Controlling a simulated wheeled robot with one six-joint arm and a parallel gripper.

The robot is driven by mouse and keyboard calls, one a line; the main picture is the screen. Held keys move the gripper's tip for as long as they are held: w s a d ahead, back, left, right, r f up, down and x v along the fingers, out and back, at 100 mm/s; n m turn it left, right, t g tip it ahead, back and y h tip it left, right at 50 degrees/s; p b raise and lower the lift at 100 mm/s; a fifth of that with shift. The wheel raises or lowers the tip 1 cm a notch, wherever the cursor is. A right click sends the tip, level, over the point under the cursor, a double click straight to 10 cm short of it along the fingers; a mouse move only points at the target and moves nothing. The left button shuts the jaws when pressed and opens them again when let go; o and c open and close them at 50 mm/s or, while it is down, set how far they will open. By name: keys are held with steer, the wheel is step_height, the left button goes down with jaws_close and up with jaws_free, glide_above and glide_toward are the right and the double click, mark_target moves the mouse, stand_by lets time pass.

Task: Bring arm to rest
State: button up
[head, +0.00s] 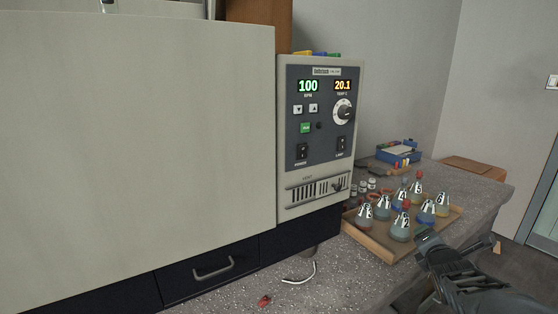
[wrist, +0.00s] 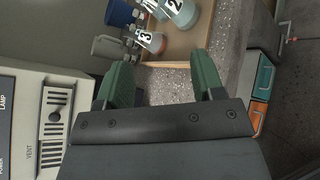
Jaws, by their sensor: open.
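My gripper (wrist: 164,85) is open and empty in the wrist view, its two green fingers spread apart above the bench edge. In the head view my gripper (head: 428,240) is at the lower right, close to the front of a wooden tray (head: 375,246). The tray holds several numbered flasks (head: 401,228) with coloured contents. In the wrist view flask 3 (wrist: 151,41) and flask 2 (wrist: 181,12) are beyond the fingers, apart from them.
A large incubator shaker (head: 318,150) with a lit panel reading 100 and 20.1 stands left of the tray. Small jars (head: 363,186) and a blue box (head: 398,153) are behind the tray. A small red item (head: 264,301) lies on the concrete bench (head: 335,285). Floor is open at right.

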steer(key=s+a+r+m+g+y+p, duration=0.2)
steer(key=s+a+r+m+g+p, duration=0.3)
steer(key=s+a+m+p, duration=0.3)
steer(key=s+a+r+m+g+y+p, duration=0.3)
steer(key=s+a+r+m+g+p, duration=0.2)
steer(key=s+a+r+m+p, duration=0.2)
steer(key=s+a+m+p, duration=0.2)
steer(key=a+m+p, duration=0.2)
steer(key=a+m, duration=0.2)
steer(key=shift+a+r+m, duration=0.25)
steer(key=shift+m, duration=0.55)
